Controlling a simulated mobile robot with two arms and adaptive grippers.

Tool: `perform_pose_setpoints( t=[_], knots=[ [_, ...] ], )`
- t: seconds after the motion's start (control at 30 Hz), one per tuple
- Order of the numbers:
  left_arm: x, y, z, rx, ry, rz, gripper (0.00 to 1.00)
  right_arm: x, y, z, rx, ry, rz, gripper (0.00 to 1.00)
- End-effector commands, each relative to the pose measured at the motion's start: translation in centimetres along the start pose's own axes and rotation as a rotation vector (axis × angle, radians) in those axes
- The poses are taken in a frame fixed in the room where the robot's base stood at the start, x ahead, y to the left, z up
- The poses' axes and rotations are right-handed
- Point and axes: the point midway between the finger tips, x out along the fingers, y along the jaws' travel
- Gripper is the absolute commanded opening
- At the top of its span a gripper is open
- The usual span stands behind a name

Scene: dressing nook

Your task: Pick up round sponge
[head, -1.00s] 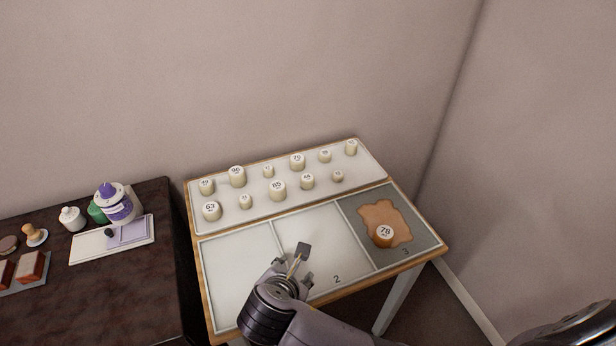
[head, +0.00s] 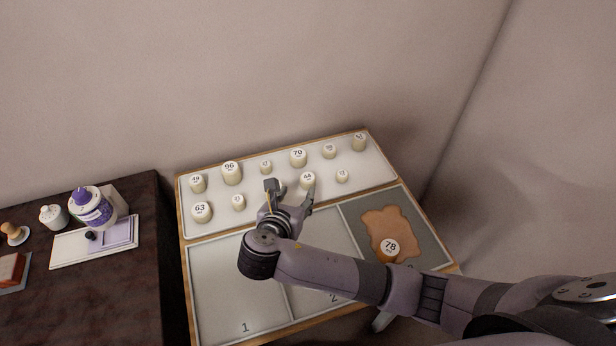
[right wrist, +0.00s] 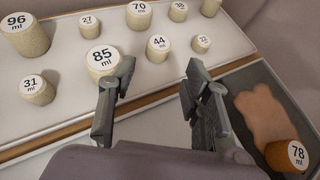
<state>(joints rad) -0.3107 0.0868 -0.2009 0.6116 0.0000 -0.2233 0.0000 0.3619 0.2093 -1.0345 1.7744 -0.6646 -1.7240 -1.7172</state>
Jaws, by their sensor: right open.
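Several cream, round, sponge-like cylinders with ml numbers stand upright on the white back tray (head: 325,168). They include 96 (head: 231,174), 70 (head: 298,158), 44 (head: 307,180) and 63 (head: 201,212). Number 85 (right wrist: 103,62) is hidden behind my gripper in the head view. A brown cylinder marked 78 (head: 389,248) stands at the edge of a brown patch (head: 385,222). My right gripper (head: 290,192) is open and empty at the tray's front edge. In the right wrist view, 85 is just beyond the left finger, partly covered by it. My left gripper is not in view.
The table front has panels; panels 1 (head: 232,285) and 2 look bare. My right arm crosses panels 2 and 3. A dark cabinet (head: 120,290) at left holds a purple-and-white bottle (head: 92,208), a white jar (head: 54,217) and a pale board (head: 75,252). Walls stand behind and right.

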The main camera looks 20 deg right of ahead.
Motion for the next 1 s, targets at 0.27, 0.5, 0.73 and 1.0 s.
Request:
perform_pose_setpoints(
  t=[0.27, 0.5, 0.73, 1.0],
  knots=[
    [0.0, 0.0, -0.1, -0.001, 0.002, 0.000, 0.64, 5.1, 0.0, 0.0, -0.001, 0.000, -0.001, 0.45],
    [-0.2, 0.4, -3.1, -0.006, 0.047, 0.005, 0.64, 6.8, -0.1, 0.1, 0.001, -0.001, -0.002, 0.45],
    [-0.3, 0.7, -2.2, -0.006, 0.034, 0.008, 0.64, 10.2, -0.1, -0.1, 0.000, -0.001, -0.002, 0.45],
    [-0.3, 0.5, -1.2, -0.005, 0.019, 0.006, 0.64, 11.2, 0.0, -0.1, 0.000, 0.001, 0.001, 0.45]
  ],
)
